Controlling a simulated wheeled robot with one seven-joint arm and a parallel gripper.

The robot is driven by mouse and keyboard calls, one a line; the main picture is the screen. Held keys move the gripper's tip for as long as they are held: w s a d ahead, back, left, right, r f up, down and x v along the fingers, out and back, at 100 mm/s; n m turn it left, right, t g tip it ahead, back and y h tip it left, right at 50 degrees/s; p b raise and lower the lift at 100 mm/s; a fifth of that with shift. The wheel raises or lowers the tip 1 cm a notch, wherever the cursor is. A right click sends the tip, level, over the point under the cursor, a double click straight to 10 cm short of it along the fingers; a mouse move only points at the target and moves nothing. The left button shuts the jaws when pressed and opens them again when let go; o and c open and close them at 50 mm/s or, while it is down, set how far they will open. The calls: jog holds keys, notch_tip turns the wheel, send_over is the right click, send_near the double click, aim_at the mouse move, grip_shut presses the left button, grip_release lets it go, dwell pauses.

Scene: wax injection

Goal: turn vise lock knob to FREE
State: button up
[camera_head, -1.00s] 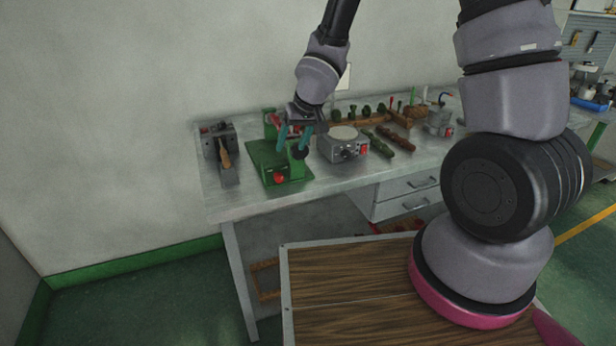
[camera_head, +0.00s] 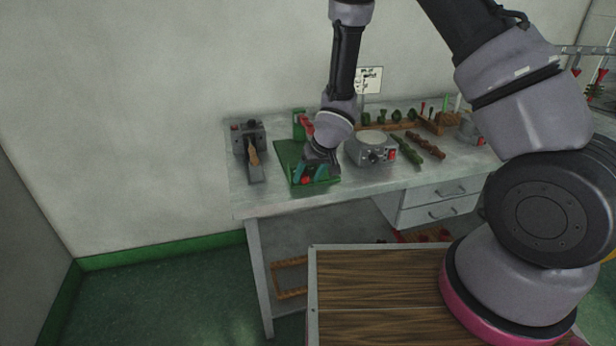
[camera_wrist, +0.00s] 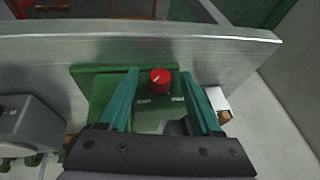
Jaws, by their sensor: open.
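The green vise (camera_head: 288,152) stands near the front edge of the workbench. Its red lock knob (camera_head: 305,181) shows low on its front. In the wrist view the round red knob (camera_wrist: 160,83) has a pale pointer mark and small white labels on the green plate (camera_wrist: 146,101) below it, too small to read. My gripper (camera_head: 311,174) is over the front of the vise. In the wrist view my gripper (camera_wrist: 160,74) is open, its two teal fingers on either side of the knob, with visible gaps on both sides.
A grey box with a round top (camera_head: 372,148) and a red switch stands just right of the vise. A grey device with a wooden handle (camera_head: 251,148) stands to the left. Green and brown pieces lie farther right. The bench's front edge (camera_wrist: 230,37) is close by.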

grip_shut()
jog(key=shift+a, duration=0.15)
jog(key=h, duration=0.1)
jog(key=n+t+h, duration=0.1)
jog(key=h, duration=0.1)
jog(key=shift+s+a, duration=0.15)
jog(key=shift+a, duration=0.2)
jog(key=h, duration=0.2)
jog(key=t+h, duration=0.1)
jog(key=n+t+h, duration=0.1)
jog(key=h, duration=0.1)
jog(key=shift+s+a+f+h, duration=0.1)
jog(key=shift+a+f+h, duration=0.2)
jog(key=shift+a, duration=0.1)
jog(key=h, duration=0.1)
jog(key=t+h, duration=0.1)
jog(key=n+h, duration=0.1)
jog(key=h, duration=0.1)
jog(key=shift+a+f+t, duration=0.2)
jog(key=shift+f+t, duration=0.05)
jog(key=shift+t, duration=0.05)
jog(key=shift+f+n+t+h, duration=0.25)
jog(key=shift+n+t+h, duration=0.45)
jog(key=shift+h, duration=0.8)
jog(key=shift+s, duration=0.1)
